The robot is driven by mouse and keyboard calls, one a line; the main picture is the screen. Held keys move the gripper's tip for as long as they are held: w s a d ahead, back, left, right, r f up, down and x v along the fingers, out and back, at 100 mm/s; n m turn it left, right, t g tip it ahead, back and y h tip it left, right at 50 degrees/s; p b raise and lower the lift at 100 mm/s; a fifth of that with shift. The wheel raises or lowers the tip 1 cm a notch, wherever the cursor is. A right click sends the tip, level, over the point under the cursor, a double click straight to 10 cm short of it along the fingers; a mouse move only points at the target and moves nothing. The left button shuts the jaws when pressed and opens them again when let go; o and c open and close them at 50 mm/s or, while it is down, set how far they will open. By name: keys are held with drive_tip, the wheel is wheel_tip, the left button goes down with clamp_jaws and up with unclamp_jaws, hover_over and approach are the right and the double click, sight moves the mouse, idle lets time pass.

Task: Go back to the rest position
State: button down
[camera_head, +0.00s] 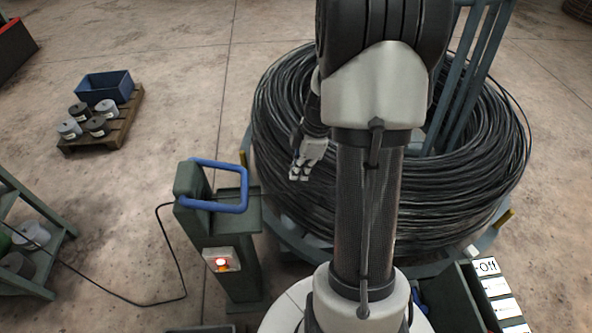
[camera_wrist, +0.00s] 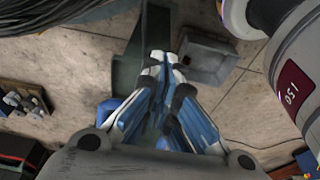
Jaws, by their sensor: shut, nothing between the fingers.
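My gripper (camera_head: 297,174) is shut and empty. In the head view it hangs in front of the left side of a big coil of black wire (camera_head: 465,195), to the right of and above a blue handle (camera_head: 219,208) on a green post (camera_head: 230,270). In the wrist view, my gripper's fingertips (camera_wrist: 160,66) lie together at the middle, over the green post and floor. A blue part shows beside the fingers, partly hidden by them. My arm hides the middle of the coil in the head view.
A lit red button box (camera_head: 221,261) sits on the post, with a black cable running left. A pallet (camera_head: 122,125) with spools and a blue bin (camera_head: 105,86) stands upper left. A shelf (camera_head: 30,285) is lower left. A panel with an "Off" label (camera_head: 487,267) is lower right. Floor between is clear.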

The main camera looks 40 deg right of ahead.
idle(0.3)
drive_tip(key=s+a+r+m+t+h, duration=0.1)
drive_tip(key=s+a+r+m, duration=0.2)
drive_tip(key=a+r, duration=0.55)
drive_tip(key=s+a+r+m+t+h, duration=0.1)
drive_tip(key=s+a+r+m, duration=0.2)
drive_tip(key=a+r, duration=0.55)
drive_tip(key=s+a+r+m+t, duration=0.1)
drive_tip(key=s+a+r+m, duration=0.1)
drive_tip(key=s+a+m, duration=0.2)
drive_tip(key=s+a, duration=0.2)
drive_tip(key=s, duration=0.2)
drive_tip(key=shift+r+m, duration=0.3)
drive_tip(key=shift+m, duration=0.1)
